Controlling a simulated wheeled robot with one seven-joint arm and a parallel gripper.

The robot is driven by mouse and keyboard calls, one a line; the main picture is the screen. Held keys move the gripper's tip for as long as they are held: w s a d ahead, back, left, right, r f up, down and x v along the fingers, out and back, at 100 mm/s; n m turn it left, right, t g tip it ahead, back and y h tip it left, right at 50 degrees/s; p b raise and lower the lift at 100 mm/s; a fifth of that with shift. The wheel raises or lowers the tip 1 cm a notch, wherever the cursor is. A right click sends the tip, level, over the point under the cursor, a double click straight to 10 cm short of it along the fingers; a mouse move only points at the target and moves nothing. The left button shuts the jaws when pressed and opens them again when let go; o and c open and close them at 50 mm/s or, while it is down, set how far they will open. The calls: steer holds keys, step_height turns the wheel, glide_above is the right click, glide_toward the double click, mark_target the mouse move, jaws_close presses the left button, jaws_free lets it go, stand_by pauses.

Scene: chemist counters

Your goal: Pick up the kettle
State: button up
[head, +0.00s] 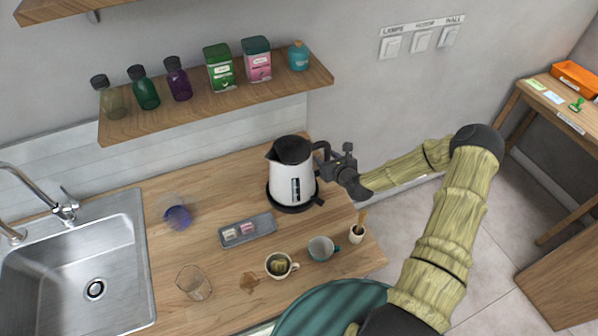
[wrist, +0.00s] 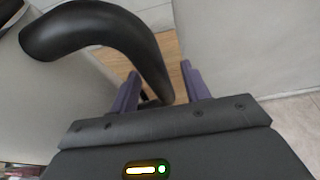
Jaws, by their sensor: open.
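The kettle (head: 291,178) has a white body, a black lid and a black handle. It stands upright on its black round base (head: 296,204) on the wooden counter. My gripper (head: 326,162) is at the handle on the kettle's right side. In the wrist view the black curved handle (wrist: 110,30) comes down between the two purple fingers of my gripper (wrist: 160,88). The fingers are open, one on each side of the handle's lower part. Whether they touch it cannot be told. Part of the handle is hidden by my gripper in the head view.
A small tray (head: 262,231) with packets, a mug with a teabag (head: 281,265), a blue-grey mug (head: 322,248) and a small white pot (head: 357,234) stand in front. A glass (head: 194,283) and the sink (head: 75,265) are to the left. A shelf (head: 215,108) with bottles and tins hangs above.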

stand_by(0.5)
jaws_close()
stand_by(1.2)
steer(key=shift+w+a+r, duration=0.1)
